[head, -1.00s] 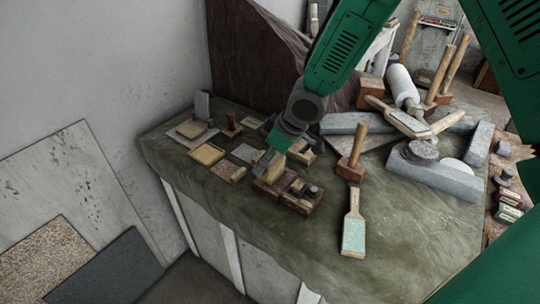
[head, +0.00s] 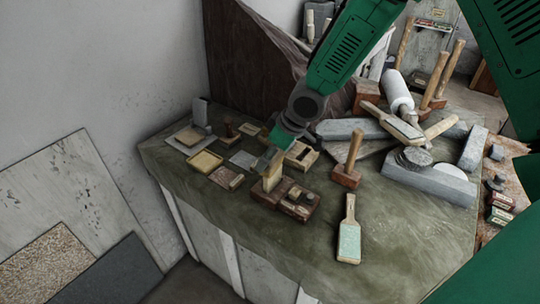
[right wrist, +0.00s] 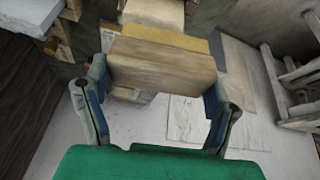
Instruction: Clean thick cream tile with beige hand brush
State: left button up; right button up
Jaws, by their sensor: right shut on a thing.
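My right gripper (head: 270,163) is shut on the beige hand brush (head: 273,182), just above or at the left end of a dark red-brown box on the table. In the right wrist view my gripper (right wrist: 158,98) has its fingers at either end of the brush's wooden block (right wrist: 160,66), with a yellowish band beyond it. A pale cream piece (right wrist: 153,12) shows past the brush; I cannot tell whether they touch. In the head view a cream-yellow flat piece (head: 205,162) lies left of the gripper; I cannot tell which piece is the thick cream tile. My left gripper is out of view.
The red-brown box (head: 298,203) stands by the brush. A mallet (head: 346,177), a pale green-faced paddle (head: 349,240) and grey stone blocks (head: 430,183) lie to the right. The table's front cloth (head: 270,255) is clear. Panels lean at the left wall (head: 70,205).

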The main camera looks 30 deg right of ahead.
jog(key=shift+s+r, duration=0.1)
jog(key=shift+r, duration=0.85)
jog(key=shift+s+r, duration=0.15)
jog(key=shift+r, duration=1.9)
jog(key=shift+f, duration=0.1)
